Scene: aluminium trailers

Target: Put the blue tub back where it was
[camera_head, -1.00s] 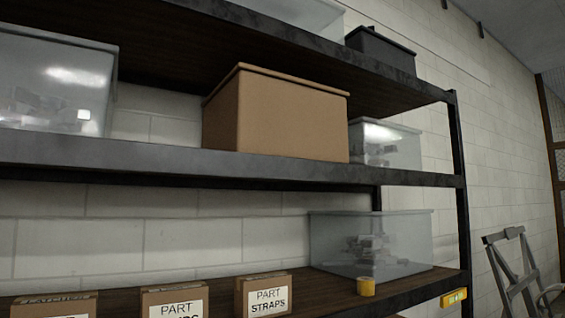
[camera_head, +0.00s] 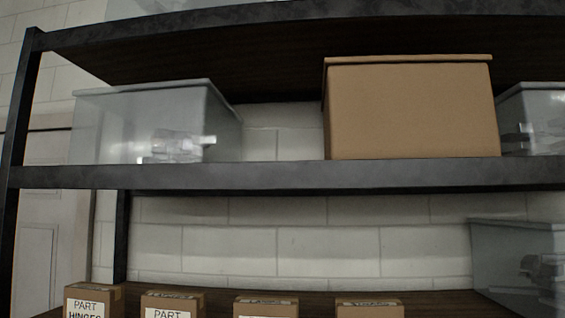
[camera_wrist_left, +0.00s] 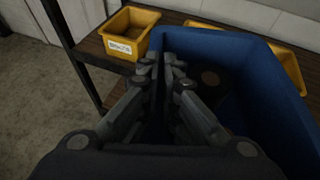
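The blue tub (camera_wrist_left: 235,50) fills the right side of the left wrist view. A dark object with a round brownish patch (camera_wrist_left: 210,77) shows inside it. My left gripper (camera_wrist_left: 164,72) has its fingers on both sides of the tub's near-left wall and appears shut on it. The lower part of the tub is hidden by the gripper and the picture edge. The tub and both grippers are out of the head view. My right gripper shows in neither current view.
A yellow bin (camera_wrist_left: 130,32) stands on a wooden shelf left of the tub; more yellow shows behind it. In the head view, a rack shelf (camera_head: 280,175) holds a brown box (camera_head: 412,110) and clear bins (camera_head: 140,125). Small labelled cartons (camera_head: 172,304) line the shelf below.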

